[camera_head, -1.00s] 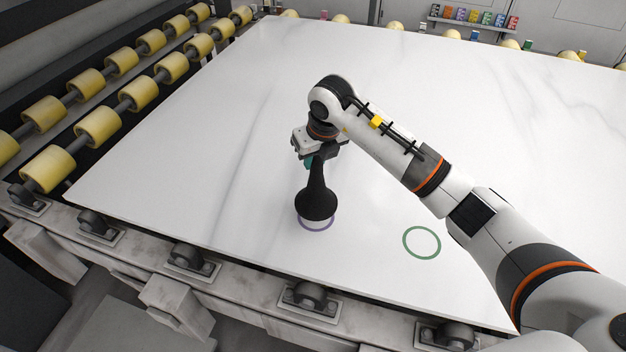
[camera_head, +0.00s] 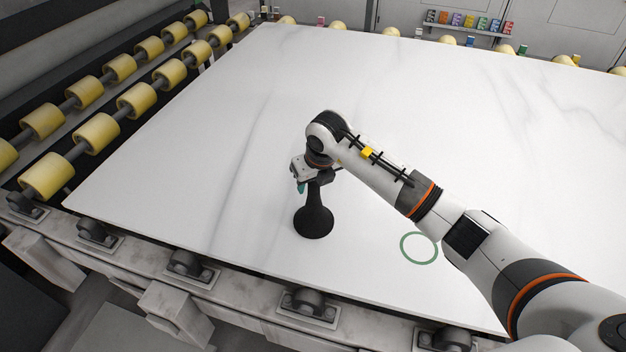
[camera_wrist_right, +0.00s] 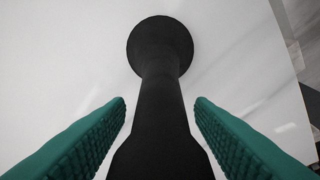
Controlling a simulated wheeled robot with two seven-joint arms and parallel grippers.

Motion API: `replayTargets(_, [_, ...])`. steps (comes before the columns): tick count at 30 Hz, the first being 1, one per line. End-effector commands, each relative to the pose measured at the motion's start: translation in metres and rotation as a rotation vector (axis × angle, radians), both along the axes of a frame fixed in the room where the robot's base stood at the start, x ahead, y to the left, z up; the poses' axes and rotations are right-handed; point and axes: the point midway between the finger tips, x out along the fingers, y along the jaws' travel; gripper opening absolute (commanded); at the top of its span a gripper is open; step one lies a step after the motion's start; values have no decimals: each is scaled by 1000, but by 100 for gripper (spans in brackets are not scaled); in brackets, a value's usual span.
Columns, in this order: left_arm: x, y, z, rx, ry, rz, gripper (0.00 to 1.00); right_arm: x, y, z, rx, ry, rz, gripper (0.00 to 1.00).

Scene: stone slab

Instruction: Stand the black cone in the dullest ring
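The black cone (camera_head: 314,220) stands upright on the white slab, wide foot down, and it also shows in the right wrist view (camera_wrist_right: 160,95). No purple ring shows now; the cone's foot covers the spot where it was seen. A green ring (camera_head: 419,233) lies empty to the cone's right. My right gripper (camera_head: 307,184) is at the cone's upper part. In the right wrist view its teal fingers (camera_wrist_right: 160,108) are on either side of the cone with visible gaps, so it is open. My left gripper is out of view.
The white slab (camera_head: 200,150) is mostly clear. Yellow rollers (camera_head: 95,132) run along its left side. A small shelf of coloured items (camera_head: 468,22) is at the back. Roller brackets (camera_head: 308,302) line the slab's front edge.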

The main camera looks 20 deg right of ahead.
Motion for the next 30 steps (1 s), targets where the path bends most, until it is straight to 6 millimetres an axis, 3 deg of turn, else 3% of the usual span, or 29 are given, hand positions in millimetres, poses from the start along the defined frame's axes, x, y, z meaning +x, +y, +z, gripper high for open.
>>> replayTargets(11, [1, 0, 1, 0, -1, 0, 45, -1, -1, 9, 0, -2, 0, 48])
replayTargets(24, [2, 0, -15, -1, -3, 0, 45, -27, -6, 93, -1, -5, -1, 48])
replayTargets(30, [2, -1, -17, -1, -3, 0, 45, -33, -7, 114, 0, -1, -1, 48])
